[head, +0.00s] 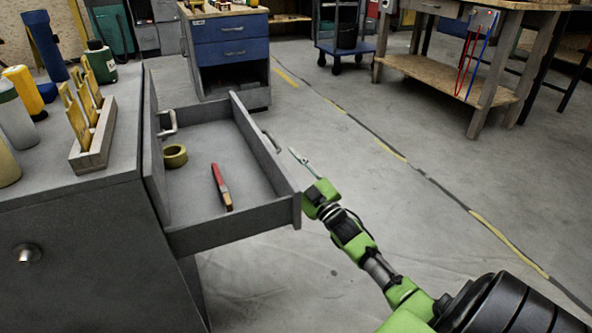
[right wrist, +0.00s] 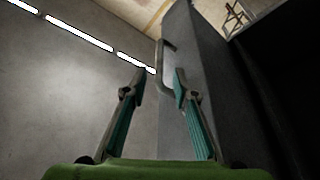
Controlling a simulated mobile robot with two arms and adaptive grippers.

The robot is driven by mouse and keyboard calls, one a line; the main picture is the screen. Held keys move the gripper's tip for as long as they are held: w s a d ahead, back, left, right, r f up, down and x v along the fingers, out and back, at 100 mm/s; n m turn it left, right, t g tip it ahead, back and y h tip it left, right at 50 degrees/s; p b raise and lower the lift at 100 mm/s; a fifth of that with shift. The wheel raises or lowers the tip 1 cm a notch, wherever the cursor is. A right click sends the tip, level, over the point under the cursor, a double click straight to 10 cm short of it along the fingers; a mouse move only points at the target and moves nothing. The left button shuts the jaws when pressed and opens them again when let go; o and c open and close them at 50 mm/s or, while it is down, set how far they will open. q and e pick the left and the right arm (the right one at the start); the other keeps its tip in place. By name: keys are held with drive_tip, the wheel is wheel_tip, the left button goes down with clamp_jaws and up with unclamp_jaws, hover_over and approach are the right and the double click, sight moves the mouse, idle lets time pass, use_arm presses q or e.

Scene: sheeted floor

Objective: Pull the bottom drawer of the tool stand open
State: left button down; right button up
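The grey tool stand (head: 75,235) is at the left in the head view. One drawer (head: 262,160) is pulled well out, below a shut drawer front with its own handle (head: 168,123). I cannot tell whether any drawer lies below the open one. A roll of tape (head: 174,156) and a red-handled tool (head: 221,187) lie inside. My right gripper (head: 303,160) is just outside the open drawer's front, near its handle (head: 271,141). In the right wrist view the right gripper (right wrist: 155,87) is open, with a bar handle (right wrist: 161,65) ahead between its fingertips. My left gripper is out of view.
Bottles and a wooden block with upright tools (head: 95,150) stand on the stand's top. A blue drawer cabinet (head: 228,50) is behind. A workbench (head: 450,75) and a cart (head: 345,48) stand farther back. The floor right of the drawer is clear.

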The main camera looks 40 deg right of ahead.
drive_tip(key=v, duration=0.3)
drive_tip(key=shift+s, duration=0.35)
drive_tip(key=shift+f, duration=0.1)
